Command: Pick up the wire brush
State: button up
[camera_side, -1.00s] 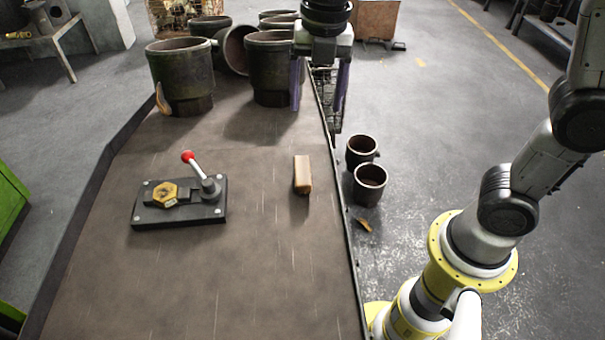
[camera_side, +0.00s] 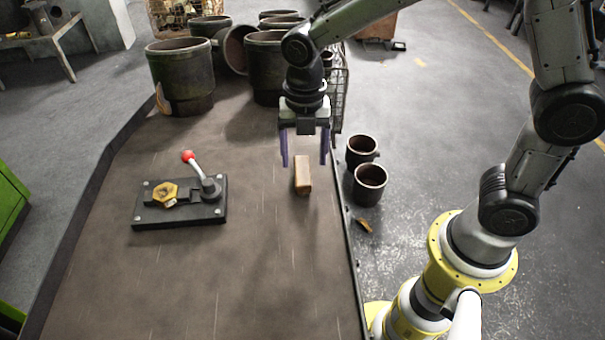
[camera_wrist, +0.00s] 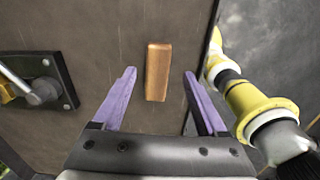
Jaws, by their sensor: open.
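The wire brush is not plainly recognisable; the likely candidate is a small wooden block (camera_side: 303,175) lying on the brown table, near its right edge. Only its smooth wood shows, and no bristles are visible. In the wrist view the block (camera_wrist: 158,71) lies ahead of my fingertips, between their lines. My gripper (camera_side: 305,163) is open and empty, with its two purple fingers pointing down, above and just behind the block. The gripper also shows in the wrist view (camera_wrist: 161,73), with one finger to each side of the block and apart from it.
A black lever plate (camera_side: 146,214) with a red-knobbed lever (camera_side: 190,157) and a yellow hexagonal piece (camera_side: 163,194) lies left on the table. Large metal pots (camera_side: 181,75) stand at the back. Two cups (camera_side: 369,185) are on the floor at right. The table front is clear.

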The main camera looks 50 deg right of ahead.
aim_at(302, 167)
jog(key=shift+w+a+f, duration=0.15)
jog(key=shift+f, duration=1.75)
grip_shut()
